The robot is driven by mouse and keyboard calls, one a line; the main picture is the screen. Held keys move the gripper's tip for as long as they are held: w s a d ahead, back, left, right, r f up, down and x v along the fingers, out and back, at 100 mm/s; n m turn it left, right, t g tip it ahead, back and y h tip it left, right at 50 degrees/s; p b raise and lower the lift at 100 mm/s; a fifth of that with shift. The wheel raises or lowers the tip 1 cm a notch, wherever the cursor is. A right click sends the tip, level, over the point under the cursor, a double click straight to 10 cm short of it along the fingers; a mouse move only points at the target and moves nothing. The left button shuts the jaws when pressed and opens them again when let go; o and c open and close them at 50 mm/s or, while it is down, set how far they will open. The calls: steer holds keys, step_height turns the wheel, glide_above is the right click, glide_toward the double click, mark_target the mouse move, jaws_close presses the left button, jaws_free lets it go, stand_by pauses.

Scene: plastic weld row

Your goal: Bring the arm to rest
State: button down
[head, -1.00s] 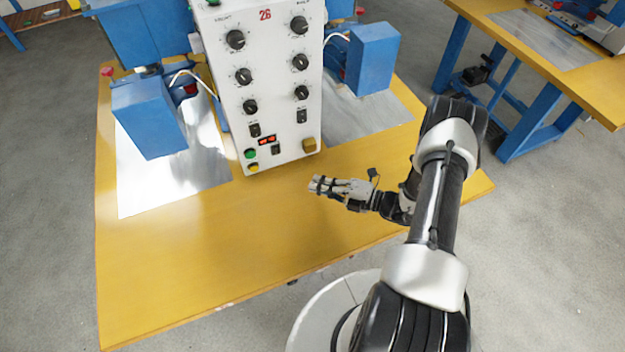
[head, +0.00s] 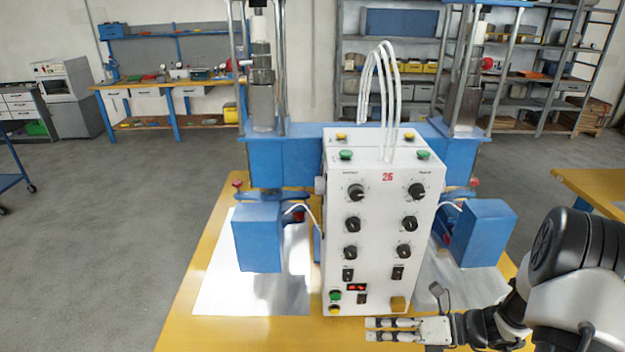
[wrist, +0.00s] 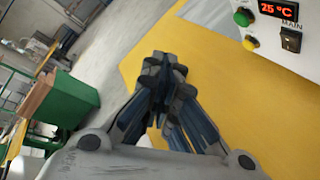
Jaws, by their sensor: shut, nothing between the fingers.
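My gripper (head: 382,329) is at the lower right in the head view, in front of the white control box (head: 365,225) and over the front part of the yellow table (head: 185,325). Its fingers point left and are shut with nothing between them. In the wrist view my gripper (wrist: 164,70) shows its fingertips together, above the yellow tabletop (wrist: 180,80). The control box's lit display (wrist: 277,9) and a green button (wrist: 243,17) are at the upper right there, apart from the fingers.
Blue welding heads (head: 257,237) (head: 487,232) flank the control box, above metal plates (head: 215,290). Shelves (head: 500,85) and a workbench (head: 150,85) stand along the back wall. Grey floor (head: 110,215) is free at the left. A green bin (wrist: 70,100) shows in the wrist view.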

steer(key=s+a+r+n+g+h, duration=0.45)
steer(key=s+r+n+h, duration=0.25)
steer(key=s+r+n, duration=0.8)
steer(key=s+d+r+n+t+h, duration=0.4)
steer(key=s+r+n+t+h, duration=0.1)
steer(key=n, duration=1.1)
steer(key=shift+s+t+h, duration=0.3)
steer(key=shift+t+h, duration=0.05)
steer(key=shift+h, duration=0.55)
